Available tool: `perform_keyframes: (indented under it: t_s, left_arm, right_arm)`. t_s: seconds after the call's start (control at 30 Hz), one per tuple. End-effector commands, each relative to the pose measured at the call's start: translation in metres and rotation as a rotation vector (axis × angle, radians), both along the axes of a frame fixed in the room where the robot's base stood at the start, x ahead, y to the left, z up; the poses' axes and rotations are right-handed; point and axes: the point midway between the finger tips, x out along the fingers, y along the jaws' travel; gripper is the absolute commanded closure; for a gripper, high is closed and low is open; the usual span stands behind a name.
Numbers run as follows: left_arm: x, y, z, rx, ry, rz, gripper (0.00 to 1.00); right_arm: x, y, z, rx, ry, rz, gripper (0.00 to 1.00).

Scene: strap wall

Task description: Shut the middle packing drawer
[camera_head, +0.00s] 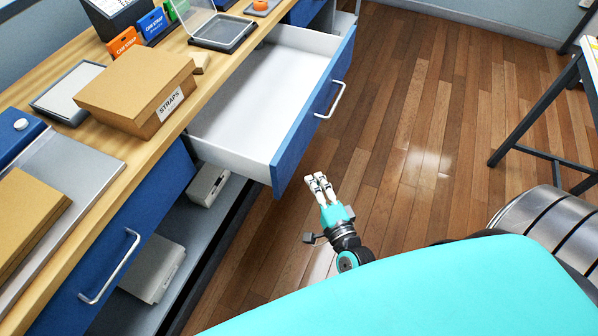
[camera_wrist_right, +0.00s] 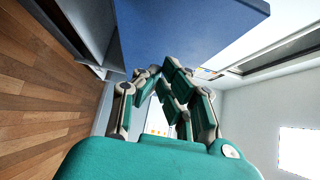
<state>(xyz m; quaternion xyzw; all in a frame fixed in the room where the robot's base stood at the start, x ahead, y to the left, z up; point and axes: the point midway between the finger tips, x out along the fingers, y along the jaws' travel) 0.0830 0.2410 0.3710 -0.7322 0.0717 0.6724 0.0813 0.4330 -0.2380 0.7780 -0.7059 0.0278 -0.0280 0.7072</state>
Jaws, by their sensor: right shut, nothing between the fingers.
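The middle packing drawer (camera_head: 262,95) is pulled well out from under the wooden workbench in the head view. Its inside is white and looks empty. Its blue front (camera_head: 314,110) carries a silver bar handle (camera_head: 331,100). My right gripper (camera_head: 318,178) is shut and empty, beside the near end of the drawer front, on the floor side. In the right wrist view the shut fingers (camera_wrist_right: 158,75) point at the blue drawer front (camera_wrist_right: 190,30), which fills the upper middle. Whether they touch it I cannot tell. My left gripper is not in view.
A cardboard STRAPS box (camera_head: 137,88) stands on the workbench (camera_head: 95,140) above the drawer. A shut blue drawer (camera_head: 115,255) is nearer me at left. White boxes (camera_head: 152,268) sit on the low shelf. The wooden floor (camera_head: 415,110) at right is clear up to a dark-legged table (camera_head: 540,110).

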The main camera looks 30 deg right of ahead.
Motion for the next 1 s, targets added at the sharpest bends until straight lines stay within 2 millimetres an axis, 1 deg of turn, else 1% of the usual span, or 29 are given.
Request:
perform_keyframes:
  t_s: [0.03,0.07,0.1,0.3,0.43,0.83,1.0]
  left_arm:
    - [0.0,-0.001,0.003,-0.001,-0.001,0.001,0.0]
    - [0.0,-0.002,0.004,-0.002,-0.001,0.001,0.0]
    - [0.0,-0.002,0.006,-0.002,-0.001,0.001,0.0]
    - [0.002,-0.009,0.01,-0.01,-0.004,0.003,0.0]
    - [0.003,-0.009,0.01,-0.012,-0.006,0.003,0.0]
    - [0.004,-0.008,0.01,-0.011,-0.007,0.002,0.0]
    - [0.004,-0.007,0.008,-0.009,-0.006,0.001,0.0]
  right_arm:
    - [0.011,-0.001,0.002,0.001,-0.002,-0.001,1.0]
    - [0.016,0.001,0.003,0.002,-0.003,-0.001,1.0]
    - [0.02,0.007,0.002,0.004,0.0,-0.001,1.0]
    - [0.036,0.021,0.0,0.0,0.001,-0.001,1.0]
    - [0.04,0.025,0.0,0.0,0.001,0.0,1.0]
    - [0.041,0.026,-0.001,-0.001,0.001,0.0,1.0]
    - [0.049,0.033,-0.001,0.0,0.001,0.0,1.0]
